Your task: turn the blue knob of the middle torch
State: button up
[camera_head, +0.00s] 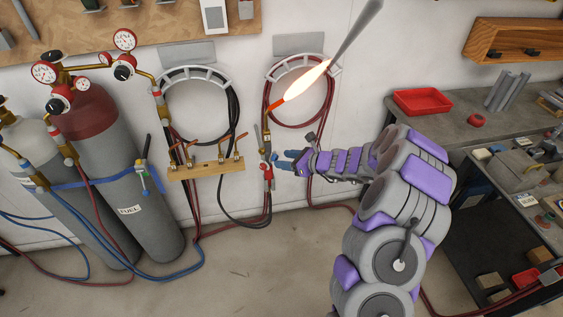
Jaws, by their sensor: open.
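A brass torch with a red lower part (266,172) stands upright beside the right end of a wooden rack, close to my gripper. A small blue spot at its side, near the fingertips, may be the blue knob (273,157); it is too small to be sure. My gripper (281,160) reaches in from the right with its blue-tipped fingers open and nothing seen between them. I cannot tell whether a finger touches the torch. Other brass torch parts (190,152) sit on the rack. I cannot tell which torch is the middle one.
The wooden rack (208,170) is on the wall. Gas cylinders (125,180) with gauges stand left. Hoses hang and trail across the floor. A workbench with a red tray (421,101) stands right.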

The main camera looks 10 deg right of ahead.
aim_at(274, 157)
jog(key=shift+x, duration=1.15)
jog(key=shift+c, duration=0.3)
grip_shut()
